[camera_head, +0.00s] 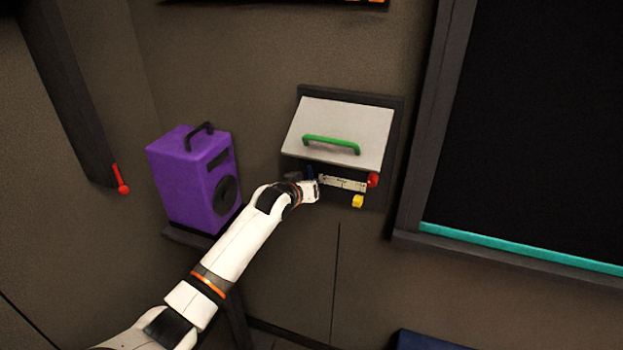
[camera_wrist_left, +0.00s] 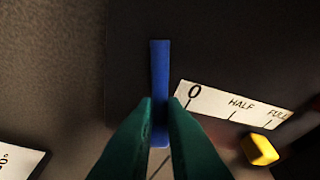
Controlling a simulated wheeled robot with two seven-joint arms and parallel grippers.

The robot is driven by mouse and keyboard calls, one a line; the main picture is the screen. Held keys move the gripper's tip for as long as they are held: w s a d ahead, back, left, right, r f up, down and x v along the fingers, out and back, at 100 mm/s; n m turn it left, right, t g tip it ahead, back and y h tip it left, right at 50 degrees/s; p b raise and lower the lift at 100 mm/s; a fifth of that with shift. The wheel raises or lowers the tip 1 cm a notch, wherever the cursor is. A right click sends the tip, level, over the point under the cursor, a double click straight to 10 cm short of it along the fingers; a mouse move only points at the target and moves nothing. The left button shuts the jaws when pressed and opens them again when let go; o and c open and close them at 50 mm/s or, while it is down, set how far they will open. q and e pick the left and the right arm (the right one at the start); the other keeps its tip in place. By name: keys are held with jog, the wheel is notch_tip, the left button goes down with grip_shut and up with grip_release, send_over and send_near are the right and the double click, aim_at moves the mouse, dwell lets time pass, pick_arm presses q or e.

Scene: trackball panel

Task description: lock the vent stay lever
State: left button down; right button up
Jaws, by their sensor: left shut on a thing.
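A blue lever (camera_wrist_left: 159,75) stands upright in the left wrist view, beside the 0 end of a white scale (camera_wrist_left: 232,107) marked 0, HALF and FULL. My left gripper (camera_wrist_left: 159,115) is shut on the lower part of this blue lever. In the head view my left gripper (camera_head: 311,188) is at the left end of the scale (camera_head: 342,183), below the white vent flap (camera_head: 345,130) with its green handle (camera_head: 331,145). The flap is tilted outward. The lever is mostly hidden there by the gripper. My right gripper is not in view.
A yellow block (camera_head: 357,201) and a red knob (camera_head: 373,179) sit near the scale's right end. A purple speaker-like box (camera_head: 190,175) stands left of my arm. A dark framed panel (camera_head: 530,130) is at the right.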

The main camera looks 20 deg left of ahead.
pick_arm(q)
jog(key=shift+s+f+m, duration=0.15)
jog(key=shift+f+m, duration=0.35)
jog(key=shift+f, duration=0.1)
jog(key=shift+a+y, duration=0.15)
jog(key=shift+y, duration=0.15)
jog(key=c, duration=1.5)
grip_release()
jog(key=shift+r+p, duration=0.15)
jog(key=shift+p, duration=0.15)
jog(key=shift+r, duration=0.1)
jog(key=b+v, duration=0.1)
jog(key=v, duration=1)
jog(key=shift+s+r+b, duration=0.1)
jog(key=shift+s+b, duration=0.25)
jog(key=shift+b, duration=0.05)
